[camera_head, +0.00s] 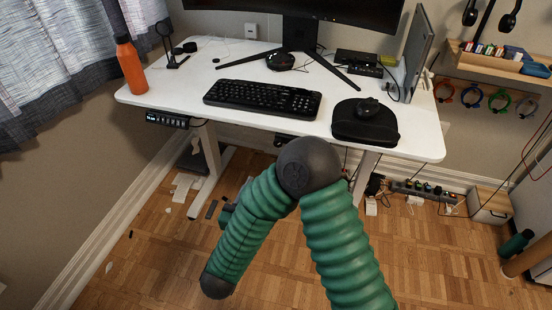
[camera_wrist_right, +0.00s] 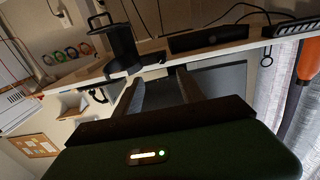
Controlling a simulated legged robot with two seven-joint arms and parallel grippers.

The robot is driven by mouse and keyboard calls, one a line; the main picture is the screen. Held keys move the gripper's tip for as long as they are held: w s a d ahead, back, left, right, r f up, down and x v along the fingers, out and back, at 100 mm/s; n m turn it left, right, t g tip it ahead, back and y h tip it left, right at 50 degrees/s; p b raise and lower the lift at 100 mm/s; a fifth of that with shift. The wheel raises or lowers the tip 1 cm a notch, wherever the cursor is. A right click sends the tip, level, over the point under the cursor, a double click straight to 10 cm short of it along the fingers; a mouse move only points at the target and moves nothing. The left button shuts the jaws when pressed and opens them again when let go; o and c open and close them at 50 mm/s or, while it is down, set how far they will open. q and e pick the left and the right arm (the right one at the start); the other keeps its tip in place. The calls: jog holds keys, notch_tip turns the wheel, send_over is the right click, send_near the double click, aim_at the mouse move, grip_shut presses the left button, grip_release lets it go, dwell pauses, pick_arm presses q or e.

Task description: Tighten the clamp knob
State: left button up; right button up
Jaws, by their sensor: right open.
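The right wrist view is upside down. In it a black cylindrical fitting (camera_wrist_right: 122,45) with a flared disc and a loop-like part hangs under the desk edge; it looks like the clamp, but I cannot tell its knob clearly. My right gripper (camera_wrist_right: 160,76) is open and empty, its two dark fingers apart and pointing at the desk edge. The fitting lies beyond the fingertips, apart from them. In the head view my green right arm crosses the middle, and its gripper is mostly hidden behind the forearm. My left gripper is not in view.
The white desk (camera_head: 200,62) carries a keyboard (camera_head: 262,97), a black case (camera_head: 365,122), an orange bottle (camera_head: 130,65) and a monitor. A control panel (camera_head: 167,120) is under its front left edge. A power strip (camera_head: 422,192) and a wooden box (camera_head: 490,204) are at right.

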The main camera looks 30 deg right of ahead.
aim_at(278, 142)
jog(key=b+x, duration=0.4)
jog(key=x, duration=1.1)
jog(key=shift+w, duration=0.15)
jog(key=shift+a+r, duration=0.1)
jog(key=shift+r, duration=0.05)
jog(key=shift+c, duration=0.5)
grip_shut()
